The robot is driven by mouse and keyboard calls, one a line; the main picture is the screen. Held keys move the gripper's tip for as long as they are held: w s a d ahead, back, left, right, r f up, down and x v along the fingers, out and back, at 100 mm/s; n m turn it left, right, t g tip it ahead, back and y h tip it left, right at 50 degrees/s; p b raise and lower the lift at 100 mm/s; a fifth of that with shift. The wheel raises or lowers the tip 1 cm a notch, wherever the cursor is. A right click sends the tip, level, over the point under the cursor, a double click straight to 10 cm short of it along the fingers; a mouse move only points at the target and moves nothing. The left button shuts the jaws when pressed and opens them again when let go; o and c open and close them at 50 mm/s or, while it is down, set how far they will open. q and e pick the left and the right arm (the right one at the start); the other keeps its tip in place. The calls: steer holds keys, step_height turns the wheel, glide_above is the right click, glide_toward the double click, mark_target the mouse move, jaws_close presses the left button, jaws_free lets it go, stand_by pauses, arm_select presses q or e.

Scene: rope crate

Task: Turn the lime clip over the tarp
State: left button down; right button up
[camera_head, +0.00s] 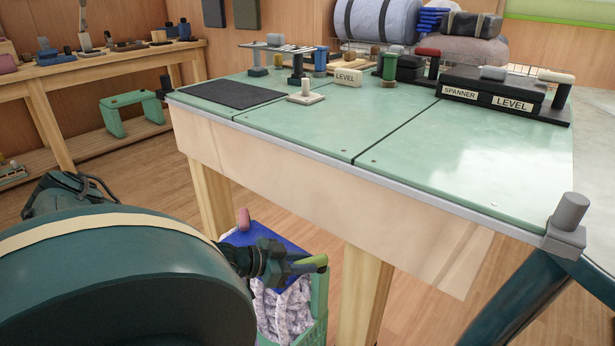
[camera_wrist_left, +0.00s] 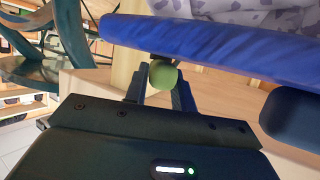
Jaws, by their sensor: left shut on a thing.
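The lime clip (camera_head: 313,263) is held between the fingers of my left gripper (camera_head: 296,265), at the right side of the blue tarp (camera_head: 268,238). In the left wrist view the clip's rounded green end (camera_wrist_left: 163,75) sits between the fingertips (camera_wrist_left: 160,92), beside the edge of the tarp (camera_wrist_left: 215,46). I cannot tell whether the clip grips the tarp. The tarp covers the back part of a green crate (camera_head: 320,308) filled with pale, speckled rope (camera_head: 285,312). My left arm hides the crate's left side. My right gripper is not in view.
A green-topped table (camera_head: 300,125) stands behind the crate, with its wooden leg (camera_head: 362,295) close to the gripper's right. A pink rounded piece (camera_head: 243,219) stands at the tarp's left. A dark blue rounded shape (camera_wrist_left: 292,118) is near the gripper in the wrist view.

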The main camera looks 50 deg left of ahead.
arm_select(q)
steer(key=shift+s+d, duration=0.1)
steer(key=shift+d, duration=0.05)
steer(key=c, duration=1.2)
jaws_free()
steer(key=shift+o, duration=0.2)
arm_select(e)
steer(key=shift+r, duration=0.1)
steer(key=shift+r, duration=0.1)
arm_select(q)
steer(key=shift+s+r+p, duration=0.15)
steer(key=shift+p, duration=0.2)
steer(key=p+v, duration=0.5)
steer(key=shift+s+r, duration=0.2)
steer(key=shift+r, duration=0.1)
steer(key=p+v, duration=0.4)
steer(key=v, duration=0.3)
steer(key=shift+s+a+f+p, duration=0.2)
steer(key=shift+a+f+p, duration=0.05)
steer(key=shift+f+p, duration=0.1)
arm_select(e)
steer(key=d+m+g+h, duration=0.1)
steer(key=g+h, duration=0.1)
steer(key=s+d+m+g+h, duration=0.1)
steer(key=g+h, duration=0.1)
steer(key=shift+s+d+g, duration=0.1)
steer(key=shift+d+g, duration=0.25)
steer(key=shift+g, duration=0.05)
arm_select(q)
steer(key=shift+o, duration=0.2)
